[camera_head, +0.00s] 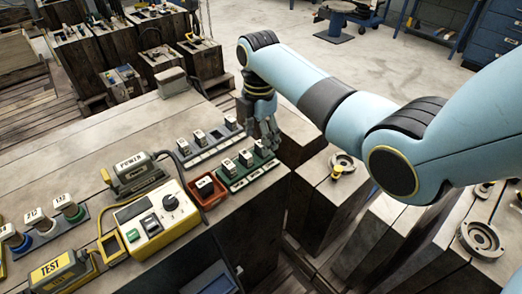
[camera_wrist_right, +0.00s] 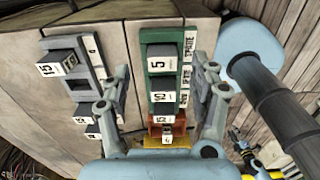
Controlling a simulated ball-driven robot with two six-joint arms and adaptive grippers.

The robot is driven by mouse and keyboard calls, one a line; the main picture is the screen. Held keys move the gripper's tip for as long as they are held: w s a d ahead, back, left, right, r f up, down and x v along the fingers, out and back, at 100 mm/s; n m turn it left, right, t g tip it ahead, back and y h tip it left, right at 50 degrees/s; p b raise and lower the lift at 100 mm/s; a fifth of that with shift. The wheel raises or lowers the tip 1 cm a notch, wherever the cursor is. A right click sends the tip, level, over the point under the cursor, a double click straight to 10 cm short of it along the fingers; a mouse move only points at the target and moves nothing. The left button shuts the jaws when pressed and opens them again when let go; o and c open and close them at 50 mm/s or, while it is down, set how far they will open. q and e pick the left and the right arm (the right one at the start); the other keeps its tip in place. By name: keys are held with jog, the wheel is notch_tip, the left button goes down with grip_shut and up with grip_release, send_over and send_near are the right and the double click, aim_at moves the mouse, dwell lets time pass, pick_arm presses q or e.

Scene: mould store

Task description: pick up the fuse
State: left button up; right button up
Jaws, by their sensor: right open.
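My right gripper (camera_head: 264,140) is open over the far end of a green rack (camera_head: 238,184). The rack holds a few dark fuses with white labels; one fuse (camera_head: 245,158) stands near its middle. In the right wrist view, a fuse labelled 5 (camera_wrist_right: 162,62) lies in view between the spread fingers (camera_wrist_right: 163,85), and I see no grip on it. Another labelled fuse (camera_head: 205,184) sits in a small red tray (camera_head: 209,201). A grey rack (camera_head: 203,156) beside the green one holds several more fuses. My left gripper is out of view.
A yellow tester (camera_head: 150,222), a box marked POWER (camera_head: 134,172) and a yellow box marked TEST (camera_head: 58,272) stand on the wooden bench at the left. Coloured round pieces (camera_head: 44,223) sit in a row there. A gap lies right of the bench edge.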

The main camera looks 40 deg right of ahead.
jog(key=f, duration=0.3)
jog(key=shift+s+d+f, duration=0.1)
jog(key=shift+d+f, duration=0.05)
jog(key=shift+d, duration=0.05)
jog(key=shift+c, duration=0.4)
jog(key=c, duration=1.1)
